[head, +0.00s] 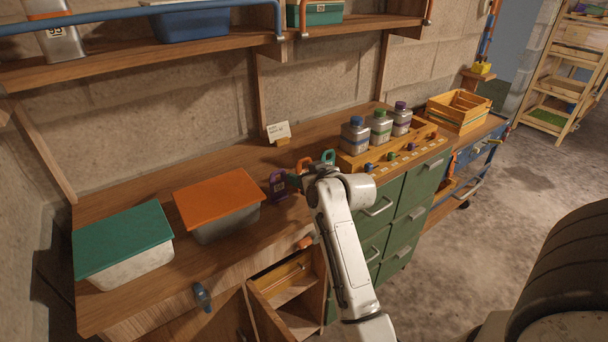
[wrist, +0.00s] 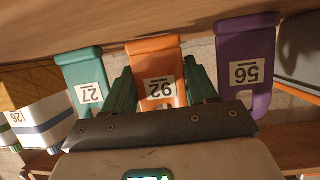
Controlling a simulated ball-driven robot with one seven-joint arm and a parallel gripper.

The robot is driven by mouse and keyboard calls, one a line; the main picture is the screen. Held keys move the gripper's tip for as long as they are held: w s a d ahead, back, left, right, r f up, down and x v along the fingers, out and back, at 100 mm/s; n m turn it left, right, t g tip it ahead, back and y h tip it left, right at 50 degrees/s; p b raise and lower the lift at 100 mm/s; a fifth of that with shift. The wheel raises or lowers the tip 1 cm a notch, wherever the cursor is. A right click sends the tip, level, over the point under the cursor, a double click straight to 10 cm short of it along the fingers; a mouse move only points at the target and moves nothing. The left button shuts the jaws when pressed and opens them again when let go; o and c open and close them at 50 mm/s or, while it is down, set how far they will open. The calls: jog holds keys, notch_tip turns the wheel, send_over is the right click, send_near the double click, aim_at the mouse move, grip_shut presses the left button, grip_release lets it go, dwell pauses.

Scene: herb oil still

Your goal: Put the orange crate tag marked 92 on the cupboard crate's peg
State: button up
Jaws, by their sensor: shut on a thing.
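The orange crate tag marked 92 (wrist: 154,62) is between the two green fingers of my gripper (wrist: 160,78) in the wrist view, and my gripper is shut on it. The tag's orange top (head: 304,164) also shows in the head view, above the workbench near its back. A teal tag marked 27 (wrist: 82,78) is on one side, and a purple tag marked 56 (wrist: 246,64) is on the other. Below the bench, the open cupboard (head: 298,312) shows wooden boards inside. I cannot make out the cupboard crate's peg.
Bins with a green lid (head: 122,238) and an orange lid (head: 217,200) stand on the bench to the left. A wooden rack with several bottles (head: 380,150) stands to the right, above green drawers (head: 408,205). A small card (head: 278,131) stands behind my gripper.

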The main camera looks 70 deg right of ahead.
jog(key=shift+f, duration=0.15)
jog(key=o, duration=1.1)
jog(key=shift+c, duration=0.2)
jog(key=shift+c, duration=0.9)
jog(key=shift+s+a+p, duration=0.15)
jog(key=shift+s+p, duration=0.05)
jog(key=shift+p, duration=0.2)
jog(key=shift+c, duration=0.4)
